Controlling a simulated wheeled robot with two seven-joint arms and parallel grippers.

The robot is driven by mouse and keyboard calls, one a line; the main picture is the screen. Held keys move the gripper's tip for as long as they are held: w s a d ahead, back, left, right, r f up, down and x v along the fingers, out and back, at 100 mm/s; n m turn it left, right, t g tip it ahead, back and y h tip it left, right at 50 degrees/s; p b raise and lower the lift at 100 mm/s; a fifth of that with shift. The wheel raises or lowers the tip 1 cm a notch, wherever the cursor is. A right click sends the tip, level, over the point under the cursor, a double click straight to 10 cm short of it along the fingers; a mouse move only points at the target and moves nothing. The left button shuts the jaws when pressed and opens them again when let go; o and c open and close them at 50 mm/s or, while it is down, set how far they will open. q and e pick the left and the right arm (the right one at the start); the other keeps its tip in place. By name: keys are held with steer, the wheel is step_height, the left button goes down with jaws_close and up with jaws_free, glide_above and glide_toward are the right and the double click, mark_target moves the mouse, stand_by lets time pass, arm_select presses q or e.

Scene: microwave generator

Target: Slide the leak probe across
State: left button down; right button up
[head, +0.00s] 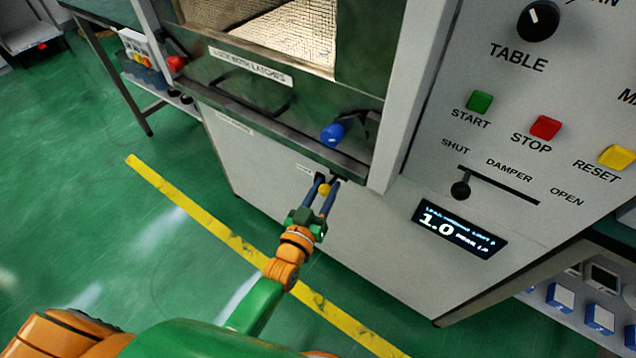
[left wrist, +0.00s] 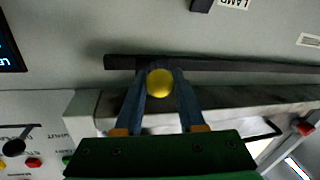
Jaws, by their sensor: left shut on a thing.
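The leak probe shows as a round yellow knob (head: 324,190) just under the lower edge of the oven door. It also shows in the left wrist view (left wrist: 160,83), in front of a dark straight rail (left wrist: 240,66) on the grey panel. My left gripper (head: 327,183) reaches up to it from below, with its two blue fingers on either side of the knob. In the left wrist view the gripper (left wrist: 160,76) is shut on the knob. The fingers hide part of the rail. My right gripper is in neither view.
The door (head: 270,105) with its blue-knobbed latch (head: 333,134) and red-knobbed latch (head: 176,63) overhangs just above my left gripper. A control panel with a damper slider (head: 460,190) and a lit display (head: 458,230) is on the right. Green floor lies open at left.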

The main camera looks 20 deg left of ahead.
arm_select(q)
steer(key=shift+s+d, duration=0.2)
steer(key=shift+d, duration=0.35)
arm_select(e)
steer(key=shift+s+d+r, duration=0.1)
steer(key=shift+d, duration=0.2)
arm_select(q)
steer(key=c, duration=0.5)
jaws_free()
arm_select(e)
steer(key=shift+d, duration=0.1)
arm_select(q)
steer(key=s, duration=0.4)
steer(key=s+a+p, duration=0.1)
steer(key=s, duration=0.2)
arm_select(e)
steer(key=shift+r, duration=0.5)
